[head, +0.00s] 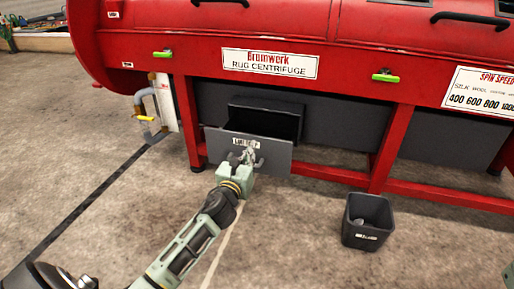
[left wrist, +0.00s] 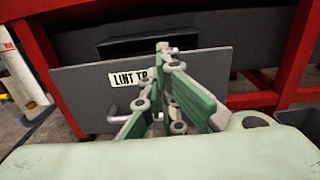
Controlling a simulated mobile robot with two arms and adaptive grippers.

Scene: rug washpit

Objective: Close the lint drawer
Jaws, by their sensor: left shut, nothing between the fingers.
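The lint drawer (head: 273,150) is a dark grey drawer under the red centrifuge, pulled out so that its open top shows in the head view. Its front panel carries a white label, partly hidden by my gripper, and it fills the middle of the left wrist view (left wrist: 205,70). A light handle (left wrist: 125,110) shows low on the panel there, partly behind the fingers. My left gripper (head: 247,153) is shut and empty, right in front of the panel; I cannot tell whether it touches. The left wrist view also shows its green fingers (left wrist: 164,47). My right gripper is not in view.
The red rug centrifuge (head: 190,45) stands above the drawer on red legs and a low rail (head: 440,192). A small dark bin (head: 368,222) stands on the floor to the right. A pipe with a yellow valve (head: 146,105) is at the left. The floor in front is otherwise clear.

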